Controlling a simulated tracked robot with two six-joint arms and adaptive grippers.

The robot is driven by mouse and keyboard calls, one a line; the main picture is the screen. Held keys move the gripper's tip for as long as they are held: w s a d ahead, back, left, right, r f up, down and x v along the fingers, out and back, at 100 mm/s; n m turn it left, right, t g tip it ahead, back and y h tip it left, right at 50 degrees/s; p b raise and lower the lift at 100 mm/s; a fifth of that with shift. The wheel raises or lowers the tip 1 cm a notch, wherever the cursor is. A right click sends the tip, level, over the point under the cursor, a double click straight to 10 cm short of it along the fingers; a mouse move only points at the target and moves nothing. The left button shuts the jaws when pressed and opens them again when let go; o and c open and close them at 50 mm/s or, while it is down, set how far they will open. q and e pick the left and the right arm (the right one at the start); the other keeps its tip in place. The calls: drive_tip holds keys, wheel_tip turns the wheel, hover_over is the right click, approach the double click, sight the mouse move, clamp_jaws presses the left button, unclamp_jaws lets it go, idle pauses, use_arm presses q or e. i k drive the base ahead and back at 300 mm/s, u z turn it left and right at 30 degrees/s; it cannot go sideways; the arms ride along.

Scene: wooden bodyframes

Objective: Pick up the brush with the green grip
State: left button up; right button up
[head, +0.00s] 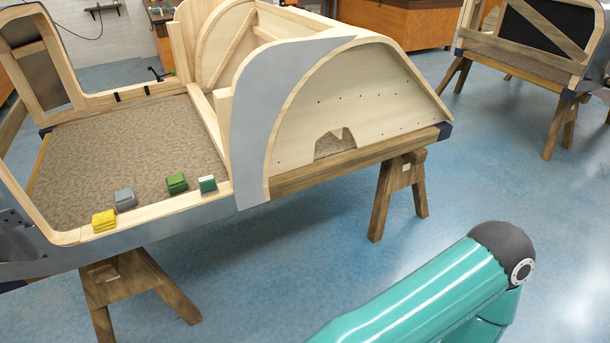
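Several small blocks sit along the near edge of the wooden bodyframe. A green and white block (207,184) is the rightmost, on the wooden sill; it may be the brush with the green grip, but it is too small to tell. A darker green block (177,183) lies just left of it at the floor's edge. Neither of my grippers is in view. A teal link of my arm (425,300) crosses the lower right, well apart from the blocks.
A grey block (125,199) and a yellow block (104,220) sit further left. The bodyframe (342,97) rests on wooden trestles (398,190), with a curved panel right of the blocks. Another frame (530,38) stands back right. Blue floor (480,170) lies open between them.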

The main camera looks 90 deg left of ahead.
sight(207, 184)
drive_tip(key=z, duration=0.4)
drive_tip(key=i, duration=0.5)
drive_tip(key=u, duration=2.3)
drive_tip(key=i, duration=0.25)
drive_tip(key=u, duration=2.35)
drive_tip(key=k, duration=0.3)
drive_tip(key=u, duration=0.4)
drive_tip(key=i, duration=1.4)
drive_tip(key=z, duration=0.45)
